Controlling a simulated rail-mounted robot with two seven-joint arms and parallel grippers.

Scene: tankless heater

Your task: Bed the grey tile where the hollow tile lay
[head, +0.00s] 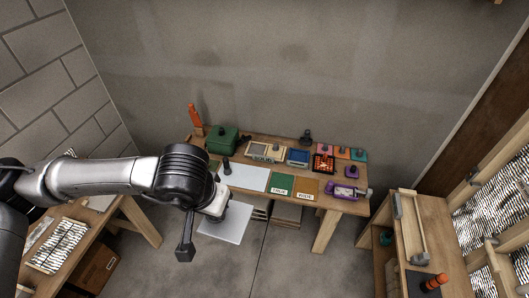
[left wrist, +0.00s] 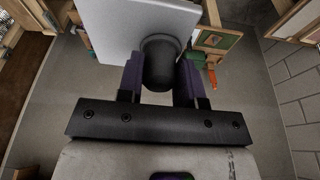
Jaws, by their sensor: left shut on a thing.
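A pale grey square plate (head: 226,226), which looks like the grey tile, hangs at my left gripper in front of the workbench, above the floor. In the left wrist view the plate (left wrist: 112,28) is partly hidden behind the dark round knob (left wrist: 160,58). My left gripper (left wrist: 161,78) is shut on this knob, with one purple-faced finger on each side. In the head view the fingers are mostly hidden by my wrist. I cannot make out the spot where the hollow tile lay. My right gripper is not in view.
The back workbench holds a pale panel (head: 249,178), green mat (head: 281,184), tan mat (head: 305,188), green box (head: 222,139), orange bottle (head: 195,118) and purple tool (head: 345,191). A side bench (head: 440,240) stands at right, a left table holds striped tiles (head: 60,246).

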